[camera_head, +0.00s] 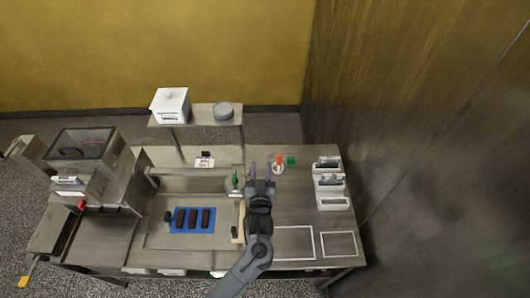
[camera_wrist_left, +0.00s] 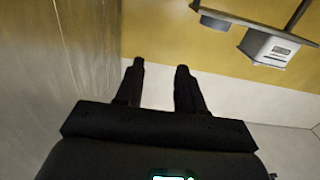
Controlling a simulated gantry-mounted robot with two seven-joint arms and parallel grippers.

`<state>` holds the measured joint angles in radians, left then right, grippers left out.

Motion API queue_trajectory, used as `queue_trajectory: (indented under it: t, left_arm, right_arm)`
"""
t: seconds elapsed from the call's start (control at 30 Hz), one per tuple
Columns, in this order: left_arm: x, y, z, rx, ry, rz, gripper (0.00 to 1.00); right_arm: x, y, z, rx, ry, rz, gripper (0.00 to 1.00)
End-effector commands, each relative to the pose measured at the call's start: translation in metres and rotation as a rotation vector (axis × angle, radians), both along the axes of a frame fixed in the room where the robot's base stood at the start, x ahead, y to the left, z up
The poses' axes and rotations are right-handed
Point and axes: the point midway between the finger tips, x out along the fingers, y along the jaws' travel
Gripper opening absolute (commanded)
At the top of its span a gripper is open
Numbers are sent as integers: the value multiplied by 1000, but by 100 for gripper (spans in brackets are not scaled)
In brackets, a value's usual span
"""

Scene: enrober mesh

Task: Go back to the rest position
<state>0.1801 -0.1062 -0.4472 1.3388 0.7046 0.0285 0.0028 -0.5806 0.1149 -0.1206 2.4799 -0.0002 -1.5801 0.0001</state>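My left gripper (camera_head: 261,171) is over the middle of the steel table (camera_head: 290,212), its fingers pointing to the back. The fingers are apart with nothing between them. In the left wrist view the two dark fingers (camera_wrist_left: 160,68) also stand apart and empty, with the yellow wall behind them. My right gripper shows in neither view. A blue mat (camera_head: 178,227) with several dark bars (camera_head: 193,217) lies to the left of my left arm.
A raised shelf (camera_head: 196,117) at the back carries a white box (camera_head: 170,104) and a grey round container (camera_head: 223,112). White and grey holders (camera_head: 331,185) stand at the right. A lidded machine (camera_head: 85,150) stands at the left. The outlined area (camera_head: 339,244) at front right is clear.

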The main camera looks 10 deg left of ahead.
Motion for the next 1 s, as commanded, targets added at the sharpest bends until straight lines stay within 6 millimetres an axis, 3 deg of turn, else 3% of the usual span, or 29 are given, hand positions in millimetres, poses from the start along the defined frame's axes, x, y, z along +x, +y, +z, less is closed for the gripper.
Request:
queue_trajectory:
  t: [0.17,0.37,0.5,0.63,0.77,1.0]
  left_arm:
    - [-4,0,-7,0,11,0,38]
    - [-37,10,-56,14,95,8,38]
    - [-89,42,-98,12,169,36,38]
    - [-144,71,-115,-49,290,19,38]
    - [-195,87,-114,-120,480,-50,38]
    - [-274,87,-64,-126,839,-227,38]
  right_arm:
    - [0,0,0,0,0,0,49]
    - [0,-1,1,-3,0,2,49]
    - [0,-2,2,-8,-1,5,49]
    - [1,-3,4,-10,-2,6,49]
    - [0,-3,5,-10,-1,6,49]
    - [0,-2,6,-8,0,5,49]
